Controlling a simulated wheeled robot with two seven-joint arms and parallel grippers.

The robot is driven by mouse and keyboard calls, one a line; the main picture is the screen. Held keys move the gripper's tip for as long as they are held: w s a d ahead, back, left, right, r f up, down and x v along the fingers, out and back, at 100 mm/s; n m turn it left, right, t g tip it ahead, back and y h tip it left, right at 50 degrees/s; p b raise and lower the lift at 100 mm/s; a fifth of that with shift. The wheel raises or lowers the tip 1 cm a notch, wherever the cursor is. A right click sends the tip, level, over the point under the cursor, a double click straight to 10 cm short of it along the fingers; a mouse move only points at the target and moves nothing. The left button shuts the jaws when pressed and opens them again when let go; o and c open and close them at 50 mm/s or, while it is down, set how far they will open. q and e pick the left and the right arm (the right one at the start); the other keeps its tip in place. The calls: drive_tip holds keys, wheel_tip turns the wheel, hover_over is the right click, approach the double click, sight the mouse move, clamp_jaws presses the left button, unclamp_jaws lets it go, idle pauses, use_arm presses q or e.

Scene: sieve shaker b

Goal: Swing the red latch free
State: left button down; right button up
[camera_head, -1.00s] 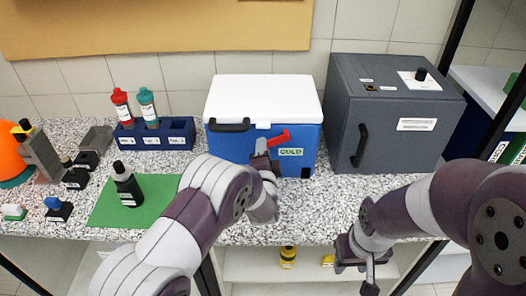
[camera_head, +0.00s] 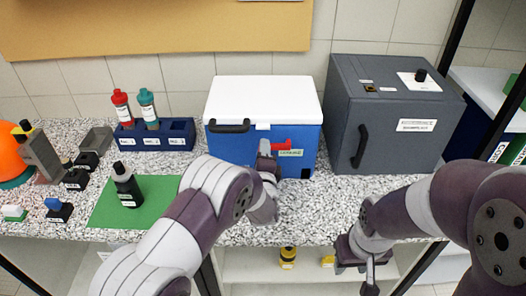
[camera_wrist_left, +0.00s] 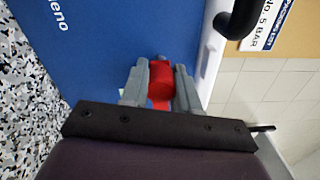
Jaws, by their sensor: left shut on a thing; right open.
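The red latch (camera_head: 281,145) is on the front of the blue cooler box (camera_head: 232,148) with a white lid (camera_head: 264,97), near a small label. It lies roughly level, pointing right. My left gripper (camera_head: 264,148) is at the cooler front, at the latch's left part. In the left wrist view, the fingers are shut on the red latch (camera_wrist_left: 161,82), with one finger on each side. The fingers and wrist hide part of the latch. My right gripper (camera_head: 368,272) is open and low in front of the counter, away from the cooler.
A dark grey cabinet (camera_head: 390,115) stands right of the cooler. A blue rack (camera_head: 158,138) with a red and a teal bottle stands left. The counter before the cabinet is clear.

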use_arm(q)
drive_tip(key=shift+s+f, duration=0.1)
drive_tip(key=shift+f, duration=0.25)
drive_tip(key=c, duration=1.1)
unclamp_jaws()
drive_tip(key=shift+c, duration=0.2)
drive_tip(key=o, duration=0.3)
drive_tip(key=shift+r, duration=0.2)
drive_tip(key=s+b, duration=0.2)
drive_tip(key=s, duration=1)
drive_tip(key=shift+s+b, duration=0.3)
drive_tip(key=shift+s, duration=0.1)
